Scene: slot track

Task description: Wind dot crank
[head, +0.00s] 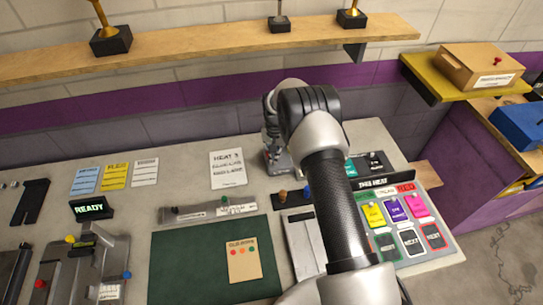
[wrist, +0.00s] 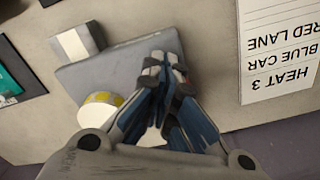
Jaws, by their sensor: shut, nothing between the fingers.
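In the wrist view, my gripper (wrist: 163,65) is shut and empty, its fingertips over a flat grey housing (wrist: 115,65). A white round part with yellow marks (wrist: 100,108) sits at the left of the fingers, partly hidden by them. It may be the dot crank, but I cannot see a handle clearly. More white shows between the fingers, mostly covered. A pale block (wrist: 75,45) stands at the housing's upper left edge. In the head view, my gripper (head: 279,165) is low over the back of the bench, and my arm hides most of what is there.
A HEAT 3 sheet (head: 227,168) lies left of my gripper. The THIS HEAT panel (head: 408,228) with coloured cards is at right. A green mat (head: 180,265) holds a dotted card (head: 243,260). A READY sign (head: 91,209) stands at left. A wooden shelf (head: 210,48) runs above.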

